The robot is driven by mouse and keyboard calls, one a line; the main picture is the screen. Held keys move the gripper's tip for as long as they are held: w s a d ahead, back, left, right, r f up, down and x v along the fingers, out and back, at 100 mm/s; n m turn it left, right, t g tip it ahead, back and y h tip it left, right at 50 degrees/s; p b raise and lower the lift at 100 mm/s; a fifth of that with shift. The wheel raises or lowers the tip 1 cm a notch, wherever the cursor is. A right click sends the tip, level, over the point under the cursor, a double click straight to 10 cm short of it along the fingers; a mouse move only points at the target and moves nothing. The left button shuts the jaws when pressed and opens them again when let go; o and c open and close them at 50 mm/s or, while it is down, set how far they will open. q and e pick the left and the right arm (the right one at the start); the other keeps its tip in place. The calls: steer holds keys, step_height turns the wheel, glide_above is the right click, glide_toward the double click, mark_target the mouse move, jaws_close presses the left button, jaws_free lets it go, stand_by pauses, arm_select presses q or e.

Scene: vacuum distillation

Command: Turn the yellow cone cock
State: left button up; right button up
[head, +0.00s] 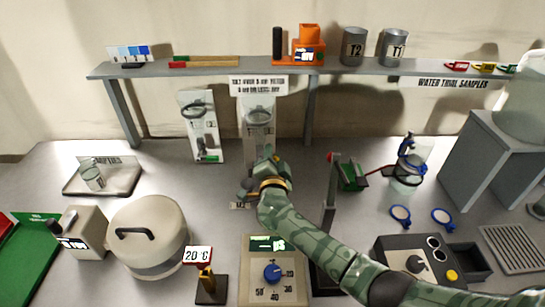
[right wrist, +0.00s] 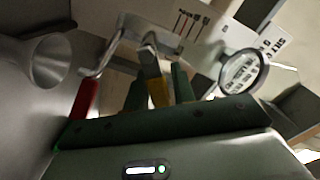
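The yellow cone cock (right wrist: 157,92) shows in the right wrist view as a yellow handle below a grey metal piece. It stands between the two green fingers of my right gripper (right wrist: 160,88). The fingers are apart, one on each side of the handle, with what look like narrow gaps; firm contact is not visible. In the head view my right gripper (head: 263,178) is in front of the clear glass apparatus (head: 258,122) and hides the cock. A red handle (right wrist: 84,98) on a bent metal piece is left of the fingers in the wrist view. My left gripper is not in view.
A shelf (head: 225,72) runs behind the apparatus. A round lidded pot (head: 148,238) stands left. Blue-rimmed glassware (head: 408,170) stands right.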

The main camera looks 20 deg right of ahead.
jaws_close()
steer(key=shift+f, duration=0.15)
steer(key=m, duration=0.1)
steer(key=f+m, duration=0.1)
steer(key=m, duration=0.1)
steer(key=shift+s+d+f+b, duration=0.1)
steer(key=shift+s+d+b, duration=0.05)
steer(key=shift+d+b, duration=0.15)
steer(key=shift+f+m+b, duration=0.3)
steer(key=shift+m, duration=0.7)
steer(key=shift+f+m+b, duration=0.25)
steer(key=shift+f+m, duration=0.05)
steer(key=shift+m, duration=0.7)
jaws_free()
